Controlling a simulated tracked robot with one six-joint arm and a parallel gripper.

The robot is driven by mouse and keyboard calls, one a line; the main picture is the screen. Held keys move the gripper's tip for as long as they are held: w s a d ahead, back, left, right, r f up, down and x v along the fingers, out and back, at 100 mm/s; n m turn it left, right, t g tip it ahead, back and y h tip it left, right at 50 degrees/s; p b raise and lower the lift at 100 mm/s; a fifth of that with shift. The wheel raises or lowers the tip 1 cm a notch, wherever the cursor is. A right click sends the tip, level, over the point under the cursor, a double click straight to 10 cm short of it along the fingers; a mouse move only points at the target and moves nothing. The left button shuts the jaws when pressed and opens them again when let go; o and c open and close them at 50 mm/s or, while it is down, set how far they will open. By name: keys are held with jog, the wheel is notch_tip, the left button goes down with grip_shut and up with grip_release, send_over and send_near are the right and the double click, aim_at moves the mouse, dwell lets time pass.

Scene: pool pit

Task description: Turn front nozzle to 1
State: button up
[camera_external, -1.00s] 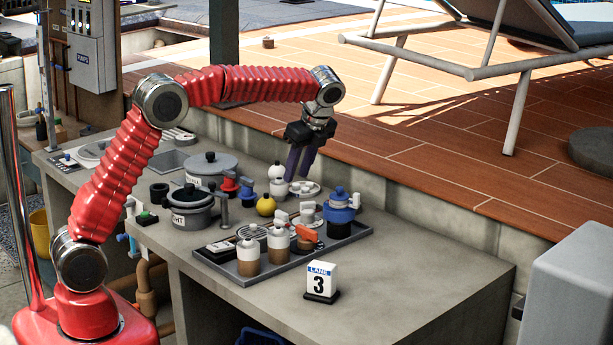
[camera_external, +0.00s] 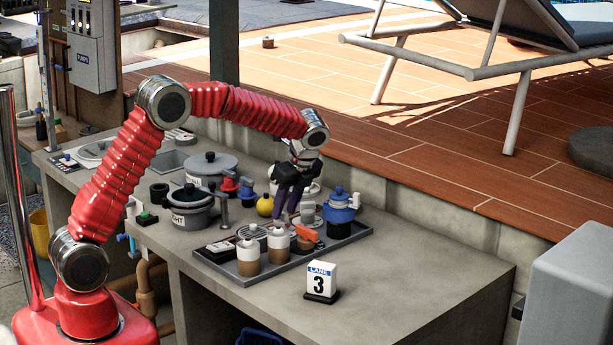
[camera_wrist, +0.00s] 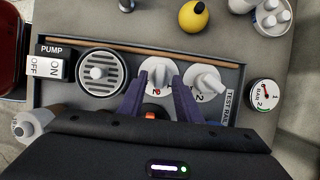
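In the wrist view two white nozzle dials with raised handles sit side by side in a dark tray (camera_wrist: 240,80) marked TEST RAIL: a left one (camera_wrist: 157,68) and a right one (camera_wrist: 207,80). A red numeral shows on the left dial, and a 2 on the right one. Which is the front nozzle I cannot tell. My gripper (camera_wrist: 158,82) is open, its purple fingertips on either side of the left dial's near part; contact is unclear. In the external view my gripper (camera_external: 283,216) points down over the tray (camera_external: 345,237), and one white dial (camera_external: 308,212) shows beside it.
The tray also holds a PUMP switch (camera_wrist: 48,66), a round grille (camera_wrist: 102,72) and two brown-and-white bottles (camera_external: 278,245). A MAIN dial (camera_wrist: 262,94) is right of the tray.

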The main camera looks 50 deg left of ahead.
jog(key=shift+a+f, duration=0.2)
jog(key=shift+f, duration=0.2)
grip_shut()
